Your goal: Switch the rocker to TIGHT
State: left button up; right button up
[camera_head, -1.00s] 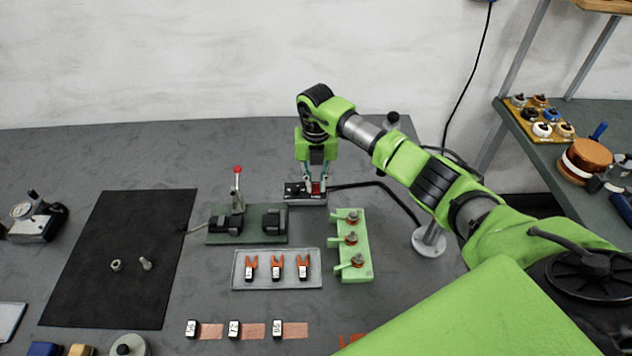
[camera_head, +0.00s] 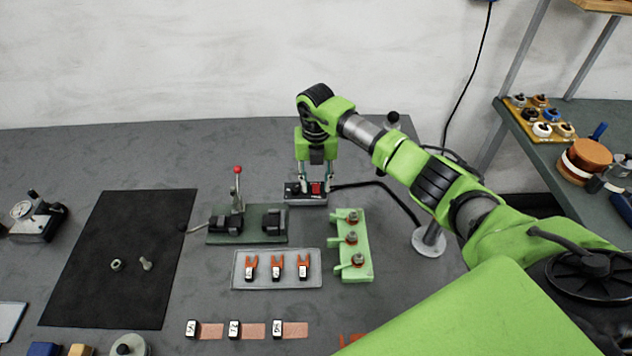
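The rocker is a small red switch (camera_head: 316,188) on a dark switch box (camera_head: 306,199) at the back middle of the table, with a black cable leaving it to the right. My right gripper (camera_head: 316,187) points down at the box, with its fingers spread on either side of the red part. The fingers look open. Whether a fingertip touches the rocker cannot be told. The box's lettering and the rocker's tilt are too small to read. My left gripper is not in view.
A toggle clamp (camera_head: 237,190) on a green plate stands left of the box. A green block with several studs (camera_head: 354,262) and a tray of orange forks (camera_head: 240,282) lie in front. A black mat (camera_head: 110,220) lies left. A lamp-like base (camera_head: 428,243) stands right.

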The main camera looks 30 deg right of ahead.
aim_at(316, 188)
notch_tip(316, 188, up, 12)
dwell(0.7)
